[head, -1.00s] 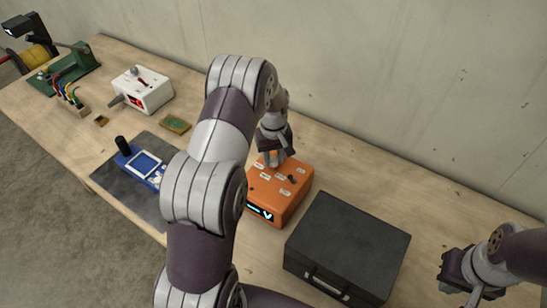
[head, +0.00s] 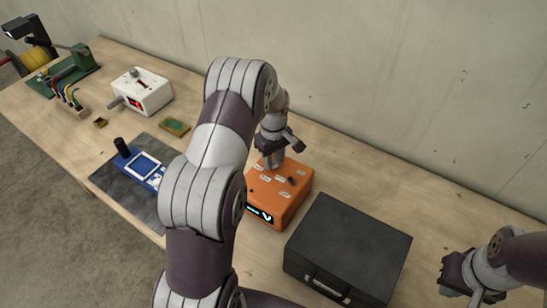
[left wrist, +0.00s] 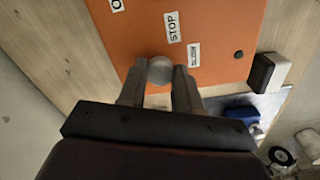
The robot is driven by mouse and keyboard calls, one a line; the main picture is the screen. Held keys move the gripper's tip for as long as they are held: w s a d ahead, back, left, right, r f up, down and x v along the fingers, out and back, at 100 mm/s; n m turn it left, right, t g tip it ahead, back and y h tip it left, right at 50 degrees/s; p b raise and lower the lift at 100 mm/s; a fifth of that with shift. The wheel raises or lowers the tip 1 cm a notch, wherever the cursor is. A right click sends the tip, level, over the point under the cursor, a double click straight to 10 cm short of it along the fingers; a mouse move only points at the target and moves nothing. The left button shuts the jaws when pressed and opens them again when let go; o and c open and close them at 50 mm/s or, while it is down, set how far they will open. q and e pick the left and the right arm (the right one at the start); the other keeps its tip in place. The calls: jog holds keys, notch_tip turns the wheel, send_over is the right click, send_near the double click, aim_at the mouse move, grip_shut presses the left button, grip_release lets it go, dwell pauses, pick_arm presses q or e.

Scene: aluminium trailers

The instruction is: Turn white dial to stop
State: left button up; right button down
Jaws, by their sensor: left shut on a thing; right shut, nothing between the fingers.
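The orange box (head: 290,212) stands mid-bench with white labels and a lit display on its front. My left gripper (head: 274,164) points down onto its top and is shut on the round white dial (left wrist: 160,70), which looks pale grey between the fingertips in the left wrist view. The head view hides the dial behind the fingers. A STOP label (left wrist: 172,27) lies on the orange face just beyond the dial. Any pointer mark on the dial cannot be seen. My right gripper (head: 446,280) is shut and empty at the lower right, beyond the black case.
A black case (head: 350,240) stands close right of the orange box. To the left are a blue handheld device (head: 147,170) on a dark mat (head: 122,188), a small green board (head: 174,127) and a white box (head: 152,95). The wall bounds the bench's back.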

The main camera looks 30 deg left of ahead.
pick_arm(q)
jog(key=shift+w+r, duration=0.1)
jog(key=o, duration=1)
jog(key=shift+o, duration=0.2)
notch_tip(320, 180, up, 8)
jog(key=b, duration=0.2)
jog(key=shift+f+b, duration=0.25)
jog(key=shift+b, duration=0.15)
notch_tip(320, 180, up, 5)
jog(key=p, duration=0.4)
send_over(273, 161)
